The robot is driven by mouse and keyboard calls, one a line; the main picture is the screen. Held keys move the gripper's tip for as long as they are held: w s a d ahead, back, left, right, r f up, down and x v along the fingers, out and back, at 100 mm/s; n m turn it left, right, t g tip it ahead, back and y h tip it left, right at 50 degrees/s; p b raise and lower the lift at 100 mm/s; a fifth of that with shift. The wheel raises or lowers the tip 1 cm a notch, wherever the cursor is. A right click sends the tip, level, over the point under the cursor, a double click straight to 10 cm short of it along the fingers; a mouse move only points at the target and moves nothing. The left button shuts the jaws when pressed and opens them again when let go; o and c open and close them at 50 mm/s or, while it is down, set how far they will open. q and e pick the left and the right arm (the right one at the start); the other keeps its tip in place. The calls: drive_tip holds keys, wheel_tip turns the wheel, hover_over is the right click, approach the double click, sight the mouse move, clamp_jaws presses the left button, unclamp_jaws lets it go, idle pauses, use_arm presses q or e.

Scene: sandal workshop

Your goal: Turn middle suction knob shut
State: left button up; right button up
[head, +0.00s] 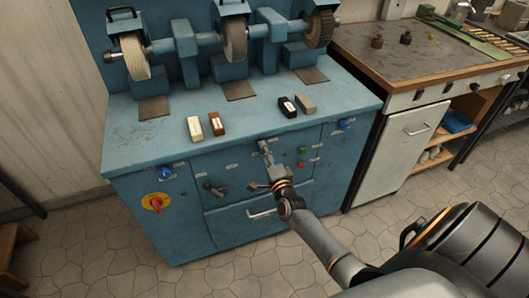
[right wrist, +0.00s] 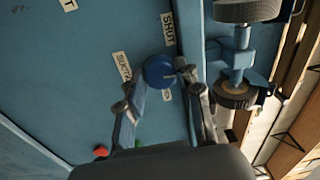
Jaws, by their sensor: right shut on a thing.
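The middle suction knob is a round blue knob (right wrist: 158,72) on the blue machine's front panel, between labels in the right wrist view. One label reads SHUT (right wrist: 168,28). Which way the knob points is not clear. My right gripper (right wrist: 160,78) has a finger on either side of the knob and is shut on it. In the head view my right gripper (head: 264,152) is against the panel and hides most of this knob. My left gripper is in neither view.
Other blue knobs sit at the panel's left (head: 165,173) and right (head: 343,124). A red-and-yellow switch (head: 155,203), a lever (head: 213,190), green and red buttons (head: 302,157) and a drawer handle (head: 262,214) are nearby. Blocks and grinding wheels (head: 234,40) stand above.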

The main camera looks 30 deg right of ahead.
drive_tip(key=shift+f+n, duration=0.1)
drive_tip(key=shift+n, duration=0.5)
drive_tip(key=o, duration=1.2)
drive_tip(key=shift+c, duration=0.2)
drive_tip(key=v, duration=1.2)
drive_tip(key=shift+f, duration=0.1)
